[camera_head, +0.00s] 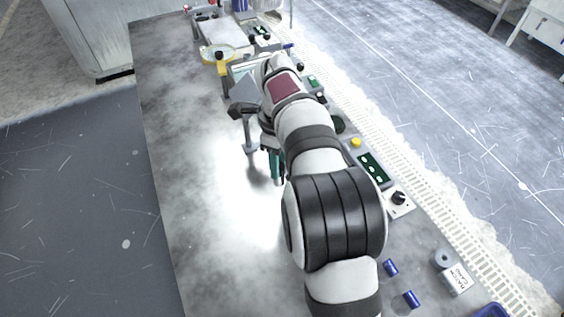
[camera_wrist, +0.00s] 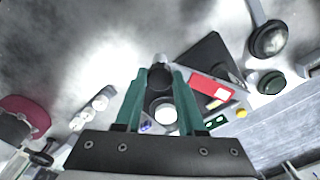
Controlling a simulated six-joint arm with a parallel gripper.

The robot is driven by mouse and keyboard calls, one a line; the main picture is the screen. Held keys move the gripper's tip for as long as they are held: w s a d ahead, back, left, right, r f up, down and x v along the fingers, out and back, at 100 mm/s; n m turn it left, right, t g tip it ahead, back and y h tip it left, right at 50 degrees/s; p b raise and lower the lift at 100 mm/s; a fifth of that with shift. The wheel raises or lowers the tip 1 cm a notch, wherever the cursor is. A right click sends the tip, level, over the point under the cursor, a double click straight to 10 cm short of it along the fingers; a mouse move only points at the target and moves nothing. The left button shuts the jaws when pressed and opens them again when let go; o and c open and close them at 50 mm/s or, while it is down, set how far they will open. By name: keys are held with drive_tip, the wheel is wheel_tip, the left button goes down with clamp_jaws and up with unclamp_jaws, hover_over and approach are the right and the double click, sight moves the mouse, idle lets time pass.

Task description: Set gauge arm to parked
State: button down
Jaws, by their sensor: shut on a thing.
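My gripper (camera_wrist: 160,80) has two teal fingers closed on a dark rounded knob (camera_wrist: 160,74) with a grey tip. I cannot tell for sure whether this knob belongs to the gauge arm, as its mounting is hidden. A white round face (camera_wrist: 166,112) shows between the fingers, below the knob. In the head view a teal finger (camera_head: 276,166) shows low over the bench beside my arm, which hides most of the gripper and what it holds.
A panel with a green display (camera_head: 374,168), a black dial (camera_head: 398,198) and a yellow button (camera_head: 356,142) lines the right edge. Blue cylinders (camera_head: 390,267) and a labelled container (camera_head: 455,279) lie at lower right. The left bench surface (camera_head: 190,200) is clear.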

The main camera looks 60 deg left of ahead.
drive_tip(key=shift+s+a, duration=0.1)
drive_tip(key=shift+a, duration=0.05)
drive_tip(key=c, duration=0.5)
unclamp_jaws()
wheel_tip(320, 180, up, 16)
drive_tip(key=shift+f, duration=0.15)
